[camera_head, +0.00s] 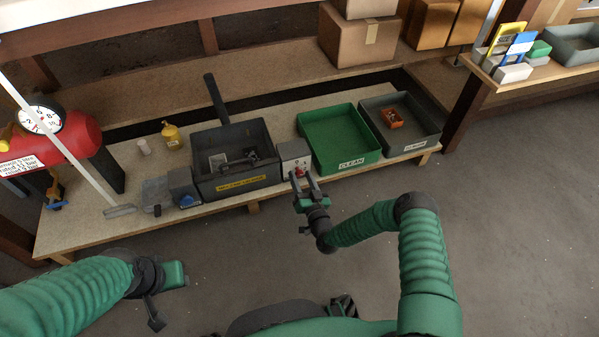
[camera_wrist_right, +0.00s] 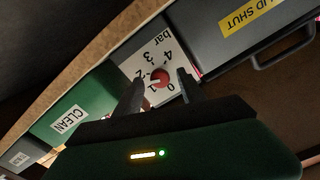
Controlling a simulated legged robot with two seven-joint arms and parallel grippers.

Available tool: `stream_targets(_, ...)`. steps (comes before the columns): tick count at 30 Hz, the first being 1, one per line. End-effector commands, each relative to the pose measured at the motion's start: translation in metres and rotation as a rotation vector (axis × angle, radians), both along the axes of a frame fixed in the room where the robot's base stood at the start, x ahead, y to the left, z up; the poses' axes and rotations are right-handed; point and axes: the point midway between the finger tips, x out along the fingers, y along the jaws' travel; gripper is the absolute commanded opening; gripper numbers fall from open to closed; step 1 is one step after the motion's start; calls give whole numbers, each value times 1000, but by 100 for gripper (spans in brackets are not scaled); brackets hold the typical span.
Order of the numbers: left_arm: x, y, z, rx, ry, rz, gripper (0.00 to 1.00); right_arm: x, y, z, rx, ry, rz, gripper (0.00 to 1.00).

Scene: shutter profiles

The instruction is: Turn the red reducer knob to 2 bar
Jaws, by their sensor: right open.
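The red reducer knob (camera_head: 299,172) sits on the front of a small pale box (camera_head: 293,151) between the dark box and the green tray. In the right wrist view the knob (camera_wrist_right: 160,77) is round, on a white plate (camera_wrist_right: 152,60) marked 0 to 4 and "bar", seen turned over. I cannot tell where the knob points. My right gripper (camera_head: 303,182) is open, its fingers on either side of the knob in the wrist view (camera_wrist_right: 161,88); contact is not clear. My left gripper (camera_head: 160,290) is low at the left, away from the bench; its jaws are unclear.
A dark box (camera_head: 235,190) with a yellow label stands left of the knob box. A green tray (camera_head: 345,165) labelled CLEAN and a grey tray (camera_head: 408,155) stand right. A red tank with a gauge (camera_head: 42,120) is far left. The floor in front is clear.

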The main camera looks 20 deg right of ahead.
Motion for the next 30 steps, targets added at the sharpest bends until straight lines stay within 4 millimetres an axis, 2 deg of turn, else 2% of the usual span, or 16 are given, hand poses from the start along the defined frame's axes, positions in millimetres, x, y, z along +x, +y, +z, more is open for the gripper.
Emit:
stream_targets(4, 0, 0, 0, 0, 0, 0, 36, 0, 0, 0, 1, 1, 0, 46)
stream_targets(15, 0, 0, 0, 0, 0, 0, 36, 0, 0, -1, 1, 1, -1, 0)
stream_targets(20, 0, 0, 1, 0, 0, 0, 36, 0, -1, -1, 11, 2, -1, 0)
stream_targets(25, 0, 0, 4, 0, 0, 0, 36, 0, -1, 0, 122, 6, -2, 0)
stream_targets(30, 0, 0, 4, 0, 0, 0, 36, 0, -2, -1, 136, 6, -3, 0)
